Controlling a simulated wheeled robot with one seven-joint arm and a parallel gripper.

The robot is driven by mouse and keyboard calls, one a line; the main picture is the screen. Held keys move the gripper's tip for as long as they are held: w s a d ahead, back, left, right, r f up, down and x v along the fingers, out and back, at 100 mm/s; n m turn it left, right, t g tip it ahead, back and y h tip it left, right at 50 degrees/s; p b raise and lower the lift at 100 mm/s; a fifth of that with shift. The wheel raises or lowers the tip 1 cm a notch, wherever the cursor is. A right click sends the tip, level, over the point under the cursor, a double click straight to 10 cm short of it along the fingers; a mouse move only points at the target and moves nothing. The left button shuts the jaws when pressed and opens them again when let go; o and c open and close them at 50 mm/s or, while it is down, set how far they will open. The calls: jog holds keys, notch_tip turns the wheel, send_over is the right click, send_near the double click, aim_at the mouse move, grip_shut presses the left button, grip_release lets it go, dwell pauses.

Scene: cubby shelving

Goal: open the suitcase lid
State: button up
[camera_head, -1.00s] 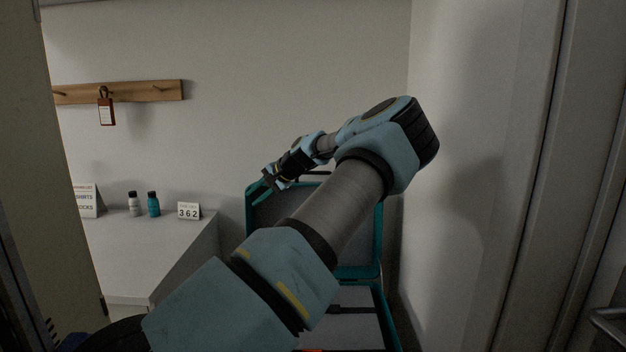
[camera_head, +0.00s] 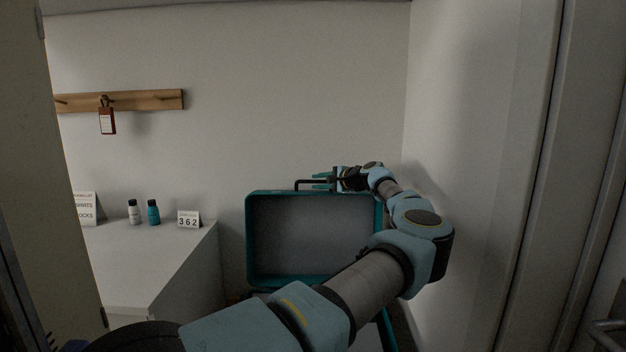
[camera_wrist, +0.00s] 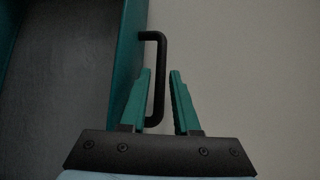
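The teal suitcase lid (camera_head: 252,240) stands upright and open against the back wall, its grey inner side facing me. Its black handle (camera_head: 297,185) is on the lid's top edge. My gripper (camera_head: 318,179) is at the handle, coming from the right above the lid. In the wrist view the two teal fingers of my gripper (camera_wrist: 160,85) are apart, and the black handle (camera_wrist: 161,65) shows between them, closer to the left finger. I cannot tell if they touch it. The suitcase's lower part is mostly hidden behind my arm.
A white counter (camera_head: 150,265) at left holds two small bottles (camera_head: 143,212), a sign (camera_head: 85,207) and a number block (camera_head: 189,219). A wooden peg rail (camera_head: 150,99) with a tag hangs above. A wall closes in on the right.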

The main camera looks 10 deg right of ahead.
aim_at(314, 182)
jog(key=shift+p+x, duration=0.3)
jog(key=shift+x, duration=1.2)
grip_shut()
dwell(0.4)
